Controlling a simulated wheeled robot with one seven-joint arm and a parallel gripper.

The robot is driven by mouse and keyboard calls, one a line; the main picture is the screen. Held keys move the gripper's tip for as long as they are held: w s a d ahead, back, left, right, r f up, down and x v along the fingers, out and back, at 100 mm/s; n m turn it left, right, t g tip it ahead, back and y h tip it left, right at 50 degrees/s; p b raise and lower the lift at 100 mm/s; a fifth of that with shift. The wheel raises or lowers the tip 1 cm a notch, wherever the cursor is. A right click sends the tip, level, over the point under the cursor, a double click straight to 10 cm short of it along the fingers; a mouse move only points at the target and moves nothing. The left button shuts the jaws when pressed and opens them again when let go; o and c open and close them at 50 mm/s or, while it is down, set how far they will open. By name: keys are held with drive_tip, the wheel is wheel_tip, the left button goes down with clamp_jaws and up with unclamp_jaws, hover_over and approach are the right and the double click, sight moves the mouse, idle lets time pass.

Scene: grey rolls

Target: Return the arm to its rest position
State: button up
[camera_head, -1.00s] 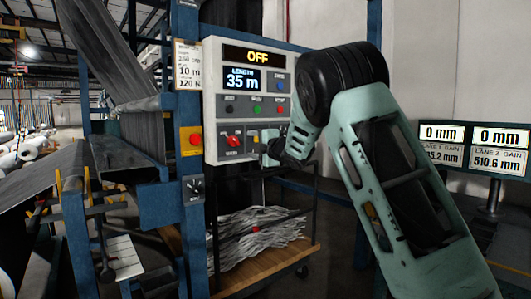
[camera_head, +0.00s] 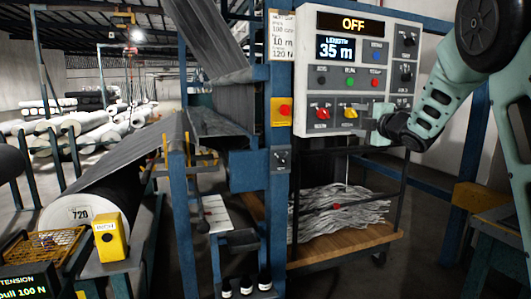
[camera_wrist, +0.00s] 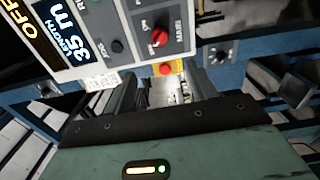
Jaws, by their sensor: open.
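My mint-green arm (camera_head: 440,105) reaches in from the right edge of the head view. My gripper (camera_head: 366,128) is in front of the lower part of the grey control panel (camera_head: 310,75), near its yellow knob. I cannot tell from the head view whether it touches the panel. In the wrist view my gripper (camera_wrist: 165,92) has its two fingers apart with nothing held between them. The panel (camera_wrist: 115,25) shows at the upper left there, with a red knob (camera_wrist: 160,37) above the fingers. The panel's display reads OFF and 35 m.
A blue post (camera_head: 280,200) carries a yellow box with a red button (camera_head: 283,110). A wooden-decked cart (camera_head: 345,242) with grey scrap stands below the panel. A large grey roll (camera_head: 95,205) and a yellow box (camera_head: 111,238) are at the left.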

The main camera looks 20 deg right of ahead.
drive_tip(key=s+a+f+m+g+p, duration=0.2)
drive_tip(key=s+a+f+m+g, duration=0.15)
drive_tip(key=a, duration=0.45)
drive_tip(key=s+a+f+m+g+y+p, duration=0.1)
drive_tip(key=s+a+f+m+g+p, duration=0.2)
drive_tip(key=a, duration=0.6)
drive_tip(key=s+a+f+m+g+p, duration=0.1)
drive_tip(key=s+a+f+m+g, duration=0.2)
drive_tip(key=a, duration=0.5)
drive_tip(key=s+a+f+g+p, duration=0.1)
drive_tip(key=s+a+f+g, duration=0.1)
drive_tip(key=s+a, duration=0.45)
drive_tip(key=s+a+f+g+p, duration=0.1)
drive_tip(key=s+a+f+g, duration=0.15)
drive_tip(key=s, duration=0.75)
drive_tip(key=s+a+m+g+h+p, duration=0.1)
drive_tip(key=s+g, duration=0.3)
drive_tip(key=s, duration=1.3)
drive_tip(key=shift+s+a+f+p, duration=0.25)
drive_tip(key=shift+a+f+p, duration=0.15)
drive_tip(key=shift+a+f, duration=0.05)
drive_tip(key=shift+m, duration=0.25)
